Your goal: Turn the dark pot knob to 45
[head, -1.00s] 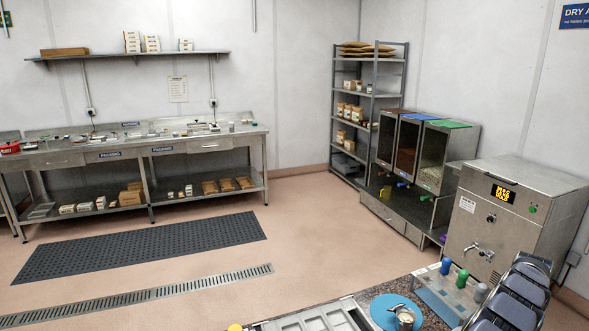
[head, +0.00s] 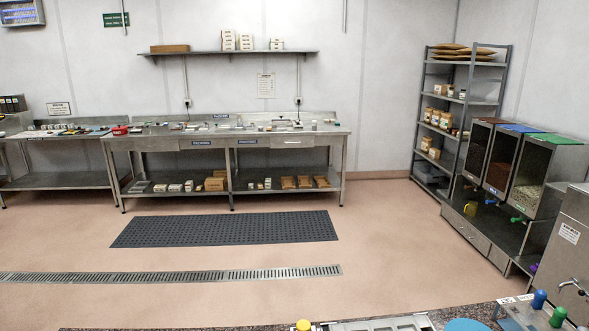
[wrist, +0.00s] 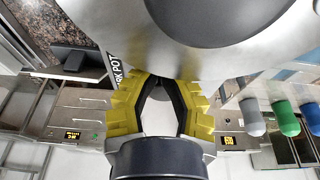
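In the wrist view my gripper (wrist: 162,105) shows two yellow fingers with dark inner pads and a clear gap between them. I see nothing clearly held. A label reading "ARK POT" (wrist: 116,72), its start cut off, shows just behind the left finger. A large silver rounded body with a dark disc (wrist: 225,15) fills the top of the wrist view; I cannot tell what it is. The dark pot knob cannot be made out; the fingers and the silver body may hide it. The gripper is not in the head view.
Small orange displays (wrist: 72,135) show on steel units in the wrist view. Blue, green and grey capped items (wrist: 286,118) stand at its right. In the head view a counter edge (head: 470,314) runs along the bottom, dispensers (head: 500,165) stand right, and the middle floor is open.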

